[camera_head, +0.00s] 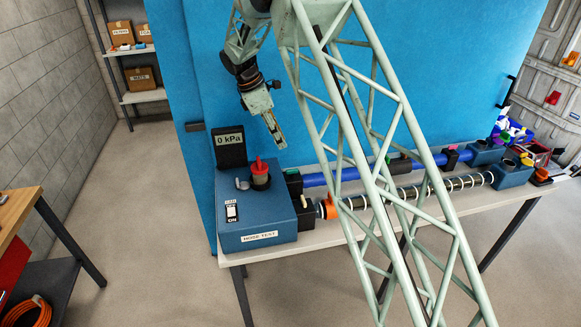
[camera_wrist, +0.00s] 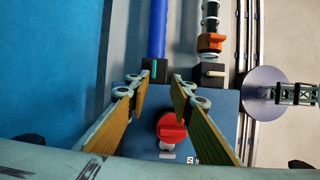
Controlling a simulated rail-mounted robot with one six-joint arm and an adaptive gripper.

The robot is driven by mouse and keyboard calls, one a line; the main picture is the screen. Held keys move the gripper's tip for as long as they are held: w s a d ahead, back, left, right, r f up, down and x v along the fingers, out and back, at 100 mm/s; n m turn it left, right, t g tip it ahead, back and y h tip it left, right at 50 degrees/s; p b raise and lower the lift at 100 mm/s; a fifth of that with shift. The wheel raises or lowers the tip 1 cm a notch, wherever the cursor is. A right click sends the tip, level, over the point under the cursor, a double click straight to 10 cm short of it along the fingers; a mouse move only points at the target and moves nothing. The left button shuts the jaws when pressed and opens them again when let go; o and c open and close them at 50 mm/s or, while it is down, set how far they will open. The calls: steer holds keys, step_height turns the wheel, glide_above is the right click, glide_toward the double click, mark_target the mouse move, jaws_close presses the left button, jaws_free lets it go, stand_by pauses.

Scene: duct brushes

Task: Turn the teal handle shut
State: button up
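The teal handle (camera_wrist: 154,68) is a small, thin lever on the black block (camera_wrist: 155,74) where the blue hose meets the blue hose-test box. In the wrist view it runs roughly in line with the hose. In the head view I cannot make it out on the black block (camera_head: 293,182). My gripper (camera_wrist: 160,84) is open and empty, its fingertips framing the space just short of the black block. In the head view my gripper (camera_head: 279,143) hangs above the back of the box, apart from it.
The blue box (camera_head: 240,218) has a red knob (camera_head: 259,166), a switch (camera_head: 232,212) and a display (camera_head: 230,140) reading 0 kPa. A second block with a cream lever (camera_wrist: 213,73) and an orange-collared hose (camera_wrist: 211,42) lies alongside. A blue panel (camera_head: 380,80) stands behind the bench.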

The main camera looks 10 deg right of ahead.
mark_target(291, 170)
steer(key=f, duration=0.1)
steer(key=w+f, duration=0.1)
steer(key=f, duration=0.1)
steer(key=shift+w+a+n, duration=0.35)
steer(key=shift+w+n, duration=0.05)
steer(key=shift+d+f, duration=0.1)
steer(key=shift+f, duration=0.15)
steer(key=shift+p+x, duration=0.5)
steer(key=shift+x, duration=6.2)
steer(key=shift+d, duration=0.15)
jaws_close()
